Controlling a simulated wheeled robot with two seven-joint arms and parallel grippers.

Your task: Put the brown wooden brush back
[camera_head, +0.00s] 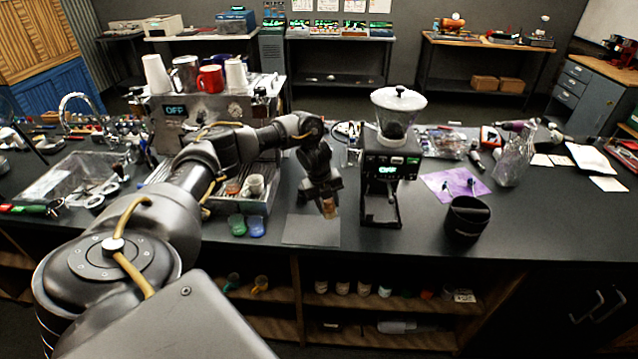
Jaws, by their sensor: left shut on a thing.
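My left gripper (326,196) reaches in from the left over the counter. It points down and is shut on a small brown wooden brush (329,208), of which only the lower part shows below the fingers. The brush is above a grey mat (311,230) on the black counter, near the mat's right side. I cannot tell whether the brush touches the mat. My right gripper is not in view.
A coffee grinder (383,170) stands just right of the gripper. A black knock bin (467,218) and a purple cloth (456,184) are further right. An espresso machine (172,110) stands behind my left arm.

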